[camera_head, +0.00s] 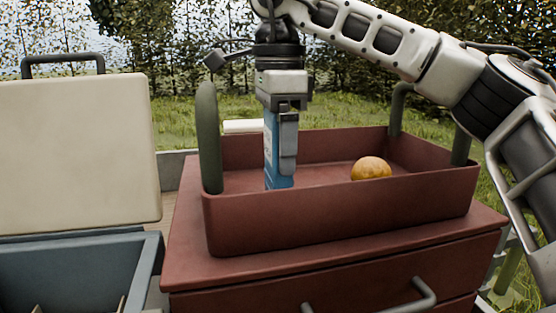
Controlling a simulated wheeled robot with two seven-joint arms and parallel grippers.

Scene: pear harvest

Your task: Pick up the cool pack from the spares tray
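The spares tray is a dark red open box (330,222) on a red drawer cabinet. A blue cool pack (270,150) stands upright inside it, towards the left. My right gripper (287,165) points straight down into the tray, right at the pack. One grey finger lies over the pack's right part, with no gap showing. The other finger is hidden, so I cannot tell whether the grip is closed. The pack's lower end is close to the tray floor; I cannot tell whether it touches. My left gripper is out of view.
An orange-yellow round fruit (371,168) lies in the tray, right of the pack. Green upright posts (209,140) stand at the tray's ends. A blue-grey box (70,270) with a raised cream lid (75,155) is at the left. A drawer handle (420,297) sticks out in front.

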